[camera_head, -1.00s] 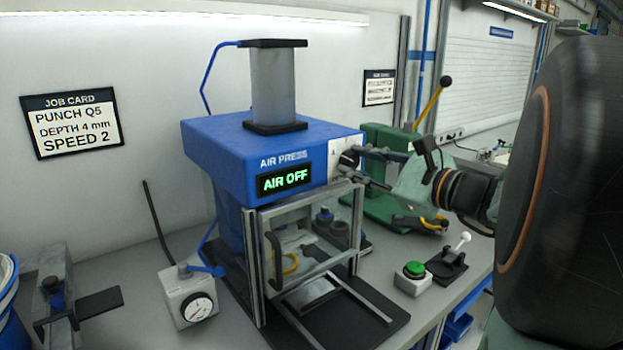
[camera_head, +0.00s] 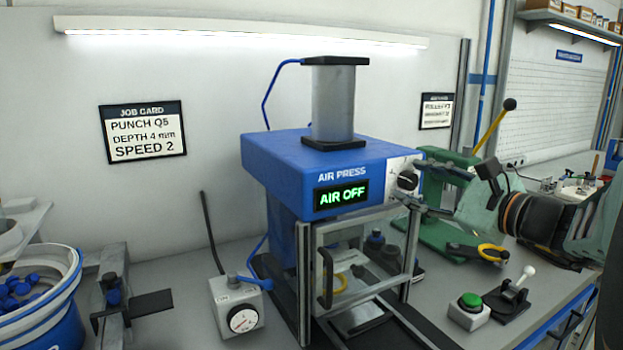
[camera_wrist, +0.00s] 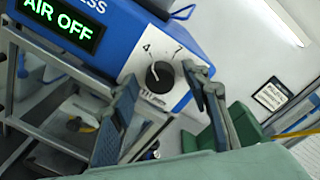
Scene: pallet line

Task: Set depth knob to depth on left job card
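The blue air press (camera_head: 285,165) stands on the bench, its display reading AIR OFF. Its black round depth knob (camera_head: 407,181) sits on a white plate on the press's right face. In the wrist view the knob (camera_wrist: 160,77) has dial numbers 4 and 7 above it and what looks like 1 below left. I cannot read its pointer surely. My gripper (camera_wrist: 159,76) is open, one finger on each side of the knob with gaps showing; it also shows in the head view (camera_head: 412,186). The left job card (camera_head: 143,131) reads PUNCH Q5, DEPTH 4 mm, SPEED 2.
A second card (camera_head: 436,111) hangs right of the press, its text too small. A green tool (camera_head: 440,225) stands behind my gripper. A green button box (camera_head: 468,310) and a white-knobbed lever (camera_head: 515,292) are at front right. A gauge box (camera_head: 237,305) stands left.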

